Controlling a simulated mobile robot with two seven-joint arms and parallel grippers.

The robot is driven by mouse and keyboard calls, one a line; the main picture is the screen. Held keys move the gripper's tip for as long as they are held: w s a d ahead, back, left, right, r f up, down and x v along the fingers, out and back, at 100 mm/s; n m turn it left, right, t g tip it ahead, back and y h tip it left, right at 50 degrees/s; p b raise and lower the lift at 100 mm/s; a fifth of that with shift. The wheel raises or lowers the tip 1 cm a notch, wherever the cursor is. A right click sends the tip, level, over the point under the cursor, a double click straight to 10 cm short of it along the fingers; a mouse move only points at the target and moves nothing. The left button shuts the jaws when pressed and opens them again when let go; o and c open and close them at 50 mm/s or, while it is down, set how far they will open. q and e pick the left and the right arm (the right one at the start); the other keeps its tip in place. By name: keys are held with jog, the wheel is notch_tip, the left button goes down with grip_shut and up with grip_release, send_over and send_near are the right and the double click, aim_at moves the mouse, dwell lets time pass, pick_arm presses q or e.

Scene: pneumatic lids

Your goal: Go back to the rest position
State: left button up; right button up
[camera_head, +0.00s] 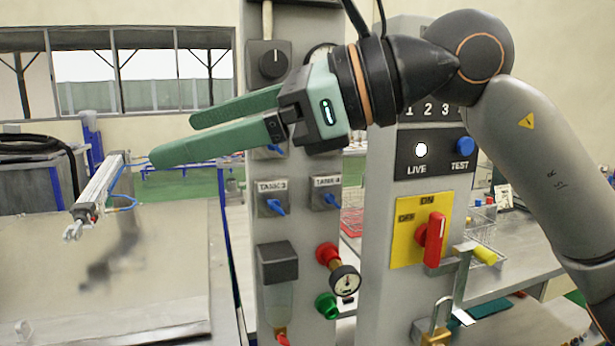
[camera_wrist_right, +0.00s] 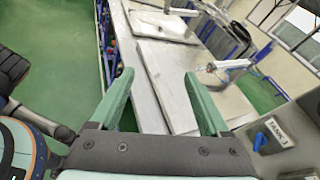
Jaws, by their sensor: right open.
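My right gripper (camera_head: 172,137) is raised in front of the grey pneumatic panel in the head view, with its green fingers pointing left. The fingers are apart and hold nothing. In the right wrist view the two green fingers (camera_wrist_right: 160,85) are spread, with the bench and floor beyond them. My right arm comes in from the right and passes in front of the control column. My left gripper does not show.
A pneumatic cylinder (camera_head: 100,185) stands over a pale lid (camera_head: 150,270) at the left. The panel carries blue valves (camera_head: 275,207), a gauge (camera_head: 345,281) and a red switch (camera_head: 432,240). A brass padlock (camera_head: 436,337) hangs low. A bench (camera_head: 525,250) stands at right.

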jog(key=w+d+f+m+t+y+p, duration=0.1)
jog(key=w+d+f+m+t+y, duration=0.15)
jog(key=w+f+m+y, duration=0.55)
jog(key=w+d+f+m+t+y, duration=0.15)
jog(key=d+f+m, duration=0.3)
jog(key=m, duration=0.65)
jog(key=w+d+f+m+t+h, duration=0.1)
jog(key=d+f+m+t+h, duration=0.3)
jog(key=f+m, duration=0.4)
jog(key=w+d+f+m+t+h, duration=0.2)
jog(key=f+m+t+h, duration=0.3)
jog(key=f+m, duration=0.2)
jog(key=w+d+f+m+t+h, duration=0.1)
jog(key=d+f+m+t+h, duration=0.3)
jog(key=f+m, duration=0.4)
jog(key=s+d+f+m+g+h, duration=0.2)
jog(key=s+f+m+h, duration=0.1)
jog(key=f, duration=0.6)
jog(key=s+d+f+m+g+h, duration=0.2)
jog(key=s+f+m+h, duration=0.15)
jog(key=f, duration=0.45)
jog(key=s+d+f+m+g+h, duration=0.1)
jog(key=s+d+f+m+g, duration=0.1)
jog(key=s+f, duration=0.6)
jog(key=s+d+f+m+g+h+p, duration=0.1)
jog(key=s+d+f+m+g, duration=0.1)
jog(key=s+f, duration=0.6)
jog(key=shift+s+d+m+g, duration=0.3)
jog(key=shift+s+m+g, duration=0.35)
jog(key=shift+g, duration=0.45)
